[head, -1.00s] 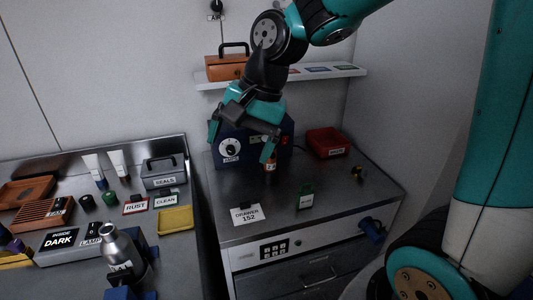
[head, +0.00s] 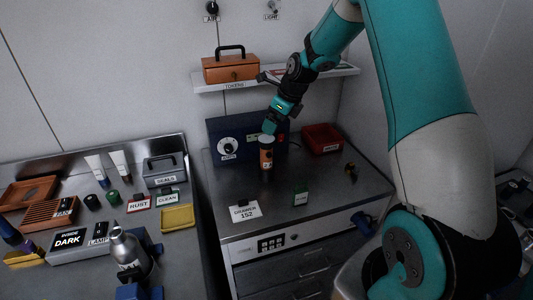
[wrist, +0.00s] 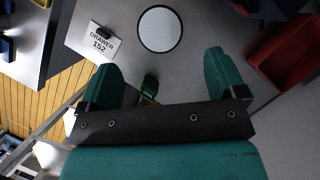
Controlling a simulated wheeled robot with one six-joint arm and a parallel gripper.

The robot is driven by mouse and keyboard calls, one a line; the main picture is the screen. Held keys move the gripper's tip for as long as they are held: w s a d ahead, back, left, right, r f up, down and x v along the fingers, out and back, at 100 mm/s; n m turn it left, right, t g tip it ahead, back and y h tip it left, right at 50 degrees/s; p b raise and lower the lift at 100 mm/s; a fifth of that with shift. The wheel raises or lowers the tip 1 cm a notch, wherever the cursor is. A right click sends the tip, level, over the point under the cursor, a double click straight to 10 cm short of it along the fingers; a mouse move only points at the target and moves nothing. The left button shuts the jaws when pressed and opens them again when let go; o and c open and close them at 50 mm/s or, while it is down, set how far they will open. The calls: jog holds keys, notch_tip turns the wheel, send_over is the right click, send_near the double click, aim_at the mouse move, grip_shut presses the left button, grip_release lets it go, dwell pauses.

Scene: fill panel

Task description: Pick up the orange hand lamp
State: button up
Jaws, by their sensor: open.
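The orange hand lamp (head: 266,160) stands upright on the metal cabinet top, an orange cylinder with dark bands and a pale round top. In the wrist view, a white disc with a dark rim, which looks like the lamp's top (wrist: 160,29), lies beyond the fingertips and between their lines. My gripper (head: 270,127) is just above and behind the lamp in the head view. In the wrist view its two teal fingers (wrist: 160,78) are spread apart with nothing held between them. Whether a finger touches the lamp cannot be told.
A blue box with a dial (head: 228,148) stands behind the lamp, and a red bin (head: 322,139) to its right. A shelf (head: 215,85) with an orange toolbox (head: 231,68) hangs above.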

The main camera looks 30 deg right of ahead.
aim_at(268, 139)
jog(key=p+x, duration=0.1)
jog(key=x, duration=0.3)
jog(key=shift+w+a+f, duration=0.1)
jog(key=shift+f, duration=0.2)
jog(key=shift+p+x, duration=1.6)
jog(key=shift+x, duration=1.05)
jog(key=shift+s+f, duration=0.1)
jog(key=shift+s, duration=0.1)
jog(key=shift+c, duration=0.5)
jog(key=c, duration=1.4)
